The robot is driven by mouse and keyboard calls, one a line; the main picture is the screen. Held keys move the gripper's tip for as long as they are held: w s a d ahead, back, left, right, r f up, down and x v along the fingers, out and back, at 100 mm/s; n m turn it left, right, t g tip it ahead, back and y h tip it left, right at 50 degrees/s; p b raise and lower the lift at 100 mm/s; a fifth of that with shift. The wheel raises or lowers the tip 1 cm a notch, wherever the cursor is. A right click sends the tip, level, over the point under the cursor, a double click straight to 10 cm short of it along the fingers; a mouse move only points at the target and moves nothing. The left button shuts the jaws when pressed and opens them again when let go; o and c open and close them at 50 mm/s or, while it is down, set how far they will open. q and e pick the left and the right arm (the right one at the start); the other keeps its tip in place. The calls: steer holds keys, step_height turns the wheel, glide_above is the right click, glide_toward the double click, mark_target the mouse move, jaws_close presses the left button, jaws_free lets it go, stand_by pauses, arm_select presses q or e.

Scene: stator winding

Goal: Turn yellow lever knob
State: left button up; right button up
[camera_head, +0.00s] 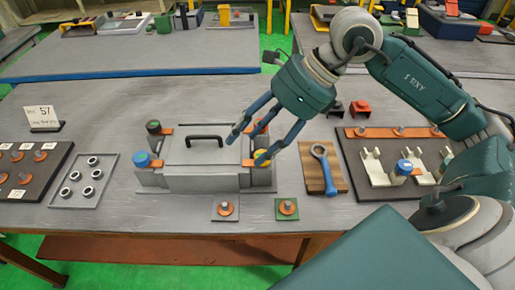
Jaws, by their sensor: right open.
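The yellow lever knob (262,158) sits at the right end of a grey box-shaped fixture (203,180) with a black handle (204,141) on its lid. An orange lever bar (249,162) lies beside the knob. My right gripper (245,148) comes down from the upper right with its fingers spread open. One fingertip is right at the yellow knob and partly covers it; I cannot tell whether it touches. The other fingertips are to the left, over the lid's right part. My left gripper is out of view.
A blue knob (142,159) is at the fixture's left end. A wrench (323,167) lies on a wooden board to the right. A dark tray (365,180) with white brackets stands farther right. A tray of rings (82,181) is at left. Two small plates lie in front.

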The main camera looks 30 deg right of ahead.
steer(key=d+h, duration=0.3)
steer(key=d, duration=0.5)
steer(key=p, duration=0.1)
glide_toward(246, 163)
steer(key=shift+m, duration=0.3)
steer(key=f, duration=0.1)
steer(key=d+f, duration=0.1)
steer(key=f, duration=0.3)
steer(key=shift+w+d, duration=0.35)
steer(key=shift+r, duration=0.1)
steer(key=c, duration=1.1)
